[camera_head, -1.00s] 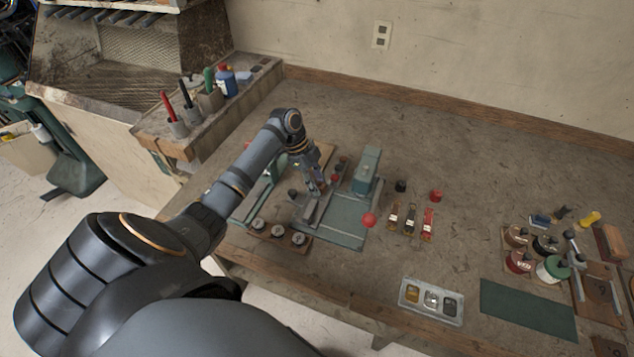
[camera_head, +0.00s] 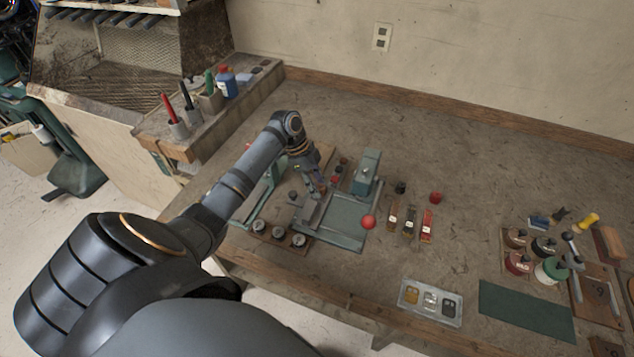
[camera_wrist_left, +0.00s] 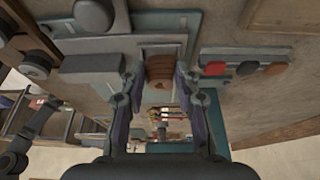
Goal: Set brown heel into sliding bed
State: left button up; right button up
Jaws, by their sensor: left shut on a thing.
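My left gripper (camera_head: 318,187) reaches down over the left side of the green stitcher (camera_head: 350,212) on the bench. In the left wrist view my left gripper (camera_wrist_left: 159,80) is shut on the brown heel (camera_wrist_left: 160,66), a small ridged brown block between the two fingertips. The heel is over or in a pale, narrow channel of the green machine, which looks like the sliding bed (camera_wrist_left: 178,52). I cannot tell whether the heel touches its floor. In the head view the fingers and arm largely hide the heel. My right gripper is in neither view.
Red, dark and brown round pieces (camera_wrist_left: 213,69) sit in a row close beside the fingers. A red ball knob (camera_head: 369,222) sticks out at the machine's front right. Bottles (camera_head: 517,262) and a tray (camera_head: 430,302) are farther right.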

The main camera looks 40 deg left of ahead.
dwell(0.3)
pick_arm(q)
jog(key=shift+f+b, duration=0.3)
jog(key=shift+f, duration=0.2)
jog(key=o, duration=0.8)
jog(key=shift+r, duration=0.15)
jog(key=shift+p+v, duration=1.2)
jog(key=p+v, duration=0.6)
jog(key=v, duration=0.2)
jog(key=shift+a+r+p, duration=0.1)
jog(key=shift+r+p, duration=0.1)
jog(key=shift+p, duration=0.2)
